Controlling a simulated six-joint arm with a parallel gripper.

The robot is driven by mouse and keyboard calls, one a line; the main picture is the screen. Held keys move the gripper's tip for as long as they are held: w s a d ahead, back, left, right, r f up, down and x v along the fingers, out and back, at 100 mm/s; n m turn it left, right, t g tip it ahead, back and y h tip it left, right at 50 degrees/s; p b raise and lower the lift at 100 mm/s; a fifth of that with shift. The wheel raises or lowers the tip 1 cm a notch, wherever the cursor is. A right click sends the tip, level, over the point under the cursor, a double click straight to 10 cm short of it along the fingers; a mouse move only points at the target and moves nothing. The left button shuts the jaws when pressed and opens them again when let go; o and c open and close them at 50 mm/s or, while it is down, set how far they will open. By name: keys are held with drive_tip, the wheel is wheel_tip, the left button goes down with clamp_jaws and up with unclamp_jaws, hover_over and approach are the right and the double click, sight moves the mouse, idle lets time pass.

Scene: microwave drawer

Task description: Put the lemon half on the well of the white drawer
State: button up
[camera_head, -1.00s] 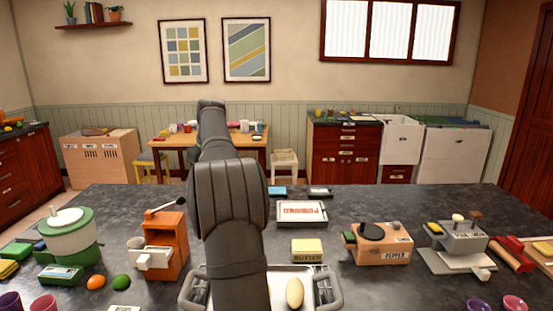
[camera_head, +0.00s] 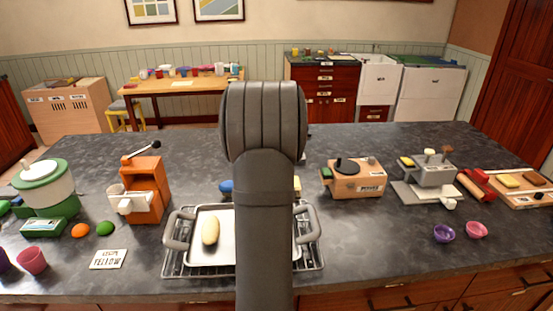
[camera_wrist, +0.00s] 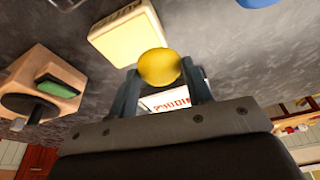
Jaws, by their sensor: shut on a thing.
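My gripper (camera_wrist: 161,82) shows in the wrist view, with its two fingers shut on a rounded yellow thing, the lemon half (camera_wrist: 159,66). It is held above the counter, near the yellow butter box (camera_wrist: 122,42). In the head view my arm hides the gripper and the lemon half. An orange machine (camera_head: 150,180) stands left of my arm, with a white drawer-like part (camera_head: 133,206) jutting from its front. I cannot tell whether this is the white drawer, and no well inside it is clear.
A metal tray (camera_head: 200,257) on a wire rack holds a pale oval thing (camera_head: 210,231). An orange fruit (camera_head: 80,230), a green fruit (camera_head: 105,228) and a card (camera_head: 108,260) lie left. A pepper machine (camera_head: 357,182) and a grey machine (camera_head: 432,175) stand right.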

drive_tip(key=shift+s+d+r+m, duration=0.2)
drive_tip(key=shift+d+r, duration=0.25)
drive_tip(key=shift+s+d+r+m, duration=0.2)
drive_tip(key=shift+d+r, duration=0.2)
drive_tip(key=w+a+f, duration=0.1)
drive_tip(key=a+f, duration=0.1)
drive_tip(key=a, duration=0.1)
drive_tip(key=w+a+f, duration=0.2)
drive_tip(key=a, duration=0.1)
drive_tip(key=w+a+f, duration=0.2)
drive_tip(key=a, duration=0.1)
drive_tip(key=shift+w+a+f, duration=0.15)
drive_tip(key=shift+a+f, duration=0.15)
drive_tip(key=shift+f, duration=1.95)
drive_tip(key=shift+f, duration=0.15)
drive_tip(key=o, duration=1)
drive_tip(key=v, duration=1.1)
drive_tip(key=shift+w+r, duration=0.1)
drive_tip(key=shift+r, duration=0.15)
drive_tip(key=shift+o, duration=0.4)
drive_tip(key=shift+a+r, duration=0.1)
drive_tip(key=shift+r, duration=0.25)
